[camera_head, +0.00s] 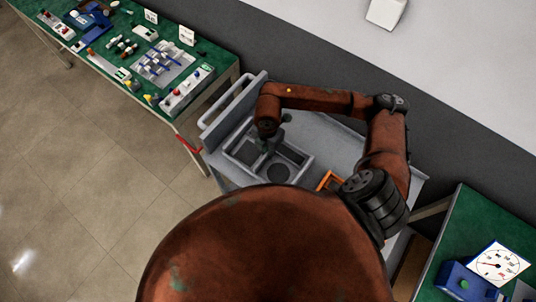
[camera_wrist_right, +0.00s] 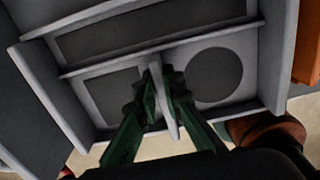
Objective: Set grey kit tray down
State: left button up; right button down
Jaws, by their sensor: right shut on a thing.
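The grey kit tray (camera_head: 307,164) is over the top of the grey cart, near its handle end. It has dark recesses, one of them round, and also shows in the wrist view (camera_wrist_right: 150,48). My right gripper (camera_head: 268,140) reaches down to the tray's middle. In the wrist view its green fingers (camera_wrist_right: 165,88) are shut on the upright grip between the square and round recesses. The tray looks empty and about level. I cannot tell whether its underside touches the cart. My left gripper is not in view.
The cart (camera_head: 335,143) has a rail handle (camera_head: 232,101) on the left. An orange frame (camera_head: 329,181) lies right of the tray. A green table (camera_head: 205,48) with several parts stands at upper left; another (camera_head: 455,222), with a gauge (camera_head: 498,264), at lower right.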

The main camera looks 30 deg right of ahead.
jog(key=shift+w+d+f, duration=0.1)
jog(key=shift+w+f, duration=0.05)
jog(key=shift+f, duration=1.6)
jog(key=shift+f, duration=0.1)
jog(key=c, duration=2)
grip_release()
jog(key=shift+c, duration=0.2)
notch_tip(320, 180, up, 12)
jog(key=shift+r, duration=0.1)
